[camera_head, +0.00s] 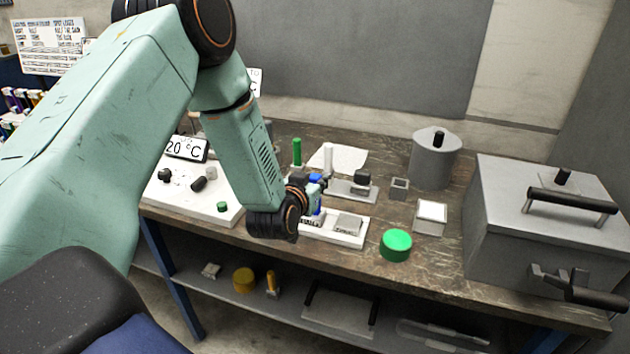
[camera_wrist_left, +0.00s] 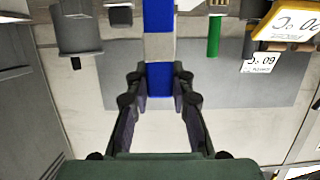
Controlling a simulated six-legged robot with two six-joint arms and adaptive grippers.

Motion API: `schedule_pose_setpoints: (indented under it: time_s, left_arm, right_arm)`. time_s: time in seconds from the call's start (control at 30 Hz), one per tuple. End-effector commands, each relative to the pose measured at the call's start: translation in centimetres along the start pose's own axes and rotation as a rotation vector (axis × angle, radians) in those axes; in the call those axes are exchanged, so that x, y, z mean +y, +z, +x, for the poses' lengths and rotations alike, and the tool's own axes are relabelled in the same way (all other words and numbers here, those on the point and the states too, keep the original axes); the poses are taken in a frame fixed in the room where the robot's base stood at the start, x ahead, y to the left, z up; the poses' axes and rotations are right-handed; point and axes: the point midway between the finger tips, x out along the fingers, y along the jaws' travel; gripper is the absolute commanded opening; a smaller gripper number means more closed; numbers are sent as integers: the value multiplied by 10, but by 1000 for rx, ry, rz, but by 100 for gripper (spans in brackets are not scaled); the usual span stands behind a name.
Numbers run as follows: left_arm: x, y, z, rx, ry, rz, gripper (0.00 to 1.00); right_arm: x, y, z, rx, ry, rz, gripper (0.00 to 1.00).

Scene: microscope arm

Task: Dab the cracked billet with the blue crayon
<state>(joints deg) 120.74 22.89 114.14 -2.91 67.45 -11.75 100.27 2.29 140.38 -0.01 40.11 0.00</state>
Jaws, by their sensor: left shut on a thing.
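My left gripper (camera_head: 316,184) is shut on the blue crayon (camera_wrist_left: 158,85), which shows blue with a pale band in the left wrist view. In the head view only small blue parts of the crayon (camera_head: 317,209) show beside the gripper. The gripper is over the left part of a white tray (camera_head: 340,238) on the bench. A grey block (camera_head: 348,223) sits in the right part of the tray. The tray's left part is partly hidden by my arm. I cannot tell which piece is the cracked billet; no crack is readable. My right gripper is not in view.
A green stick (camera_head: 297,152) and a white stick (camera_head: 328,158) stand behind the tray, near a small stand with a dark block (camera_head: 362,178). A grey pot (camera_head: 436,160) and a large grey box (camera_head: 540,225) stand further right.

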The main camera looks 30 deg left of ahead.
Motion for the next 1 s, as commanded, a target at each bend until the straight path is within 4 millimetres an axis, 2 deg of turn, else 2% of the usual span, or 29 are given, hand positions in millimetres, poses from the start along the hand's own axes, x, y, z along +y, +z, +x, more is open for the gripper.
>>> schedule_pose_setpoints:
  time_s: [1.0]
  left_arm:
    - [0,9,3,0,0,0,0]
  right_arm:
    - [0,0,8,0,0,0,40]
